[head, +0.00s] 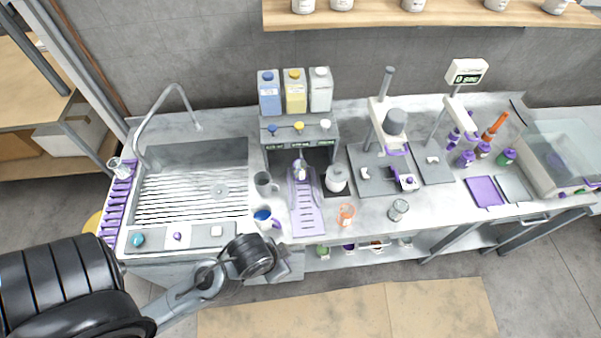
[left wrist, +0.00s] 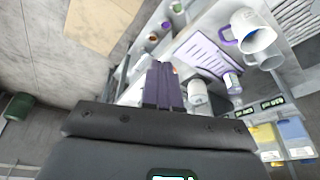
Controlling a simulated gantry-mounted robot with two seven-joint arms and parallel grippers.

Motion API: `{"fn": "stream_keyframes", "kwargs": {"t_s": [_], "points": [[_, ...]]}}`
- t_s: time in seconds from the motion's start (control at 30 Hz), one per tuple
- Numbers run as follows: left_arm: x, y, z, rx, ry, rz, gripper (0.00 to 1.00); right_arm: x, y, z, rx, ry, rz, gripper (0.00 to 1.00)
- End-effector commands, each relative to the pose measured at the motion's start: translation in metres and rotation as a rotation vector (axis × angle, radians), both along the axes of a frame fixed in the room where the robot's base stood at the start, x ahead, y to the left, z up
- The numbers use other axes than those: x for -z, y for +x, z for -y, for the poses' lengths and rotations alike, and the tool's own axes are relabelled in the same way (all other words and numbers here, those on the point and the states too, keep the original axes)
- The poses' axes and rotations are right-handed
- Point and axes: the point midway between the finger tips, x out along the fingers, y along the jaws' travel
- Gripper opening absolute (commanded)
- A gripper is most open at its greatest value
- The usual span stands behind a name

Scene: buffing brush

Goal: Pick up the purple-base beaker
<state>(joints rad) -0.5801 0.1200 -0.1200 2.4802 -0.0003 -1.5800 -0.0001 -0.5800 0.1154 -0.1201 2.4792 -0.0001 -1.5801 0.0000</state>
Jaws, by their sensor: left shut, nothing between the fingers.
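I cannot tell for certain which vessel is the purple-base beaker. A small clear vessel with purple on it (head: 299,170) stands at the back of the lilac slotted tray (head: 306,217); it also shows in the left wrist view (left wrist: 232,82). A clear glass vessel (head: 116,167) sits on the purple rack at the far left. A clear grey-rimmed glass (head: 398,210) and an orange-tinted glass (head: 346,215) stand near the counter's front edge. My left gripper (head: 284,266) is in front of the counter, apart from all of them; its fingers (left wrist: 163,85) are shut and empty. My right gripper is out of view.
A mug with blue inside and a purple handle (head: 262,217) and a grey mug (head: 265,184) stand left of the tray. The dispenser (head: 300,130) is behind it. The sink (head: 190,185) lies left, scales and stands right. A shelf below the counter holds small jars.

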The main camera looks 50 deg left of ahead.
Motion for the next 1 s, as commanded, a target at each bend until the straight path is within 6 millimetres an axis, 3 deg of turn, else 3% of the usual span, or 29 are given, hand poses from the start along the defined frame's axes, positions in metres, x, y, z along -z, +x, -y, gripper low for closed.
{"fn": "stream_keyframes", "kwargs": {"t_s": [0.47,1.0], "points": [[-0.0001,0.0000,0.0000,0.000,0.000,0.000,0.00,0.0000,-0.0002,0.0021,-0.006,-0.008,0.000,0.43],[0.0000,0.0000,0.0000,0.000,0.000,0.000,0.81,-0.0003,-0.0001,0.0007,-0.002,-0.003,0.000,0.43]]}}
